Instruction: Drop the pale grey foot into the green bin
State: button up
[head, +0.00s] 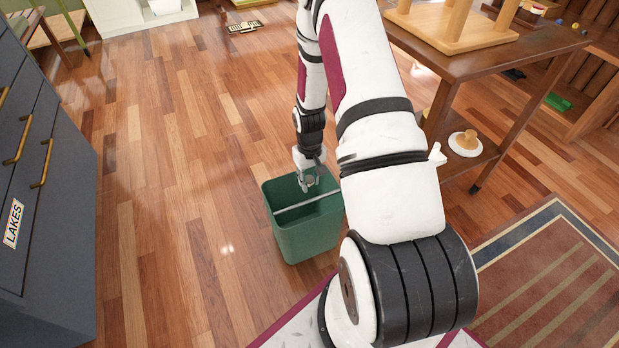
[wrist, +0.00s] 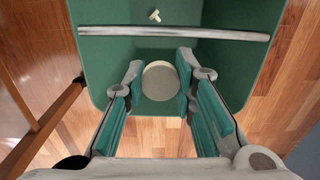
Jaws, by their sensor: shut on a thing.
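The green bin (head: 308,235) stands on the wooden floor, open at the top, with a grey bar (head: 308,203) across its mouth. My gripper (head: 309,184) points down at the bin's mouth, near the far rim in the head view. In the wrist view its teal-padded fingers (wrist: 160,84) are shut on the pale grey foot (wrist: 160,80), a round disc seen end-on. The bin's inside (wrist: 110,45) and the bar (wrist: 172,33) show behind it. The foot is too small to make out clearly in the head view.
A small cream piece (wrist: 154,15) shows inside the bin beyond the bar. A wooden trolley (head: 480,62) stands to the right, a dark drawer cabinet (head: 40,180) to the left. A striped rug (head: 560,280) lies at lower right. The floor left of the bin is clear.

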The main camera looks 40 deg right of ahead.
aim_at(309, 179)
jog(key=o, duration=0.8)
notch_tip(309, 179, up, 12)
jog(key=shift+r, duration=0.1)
dwell(0.6)
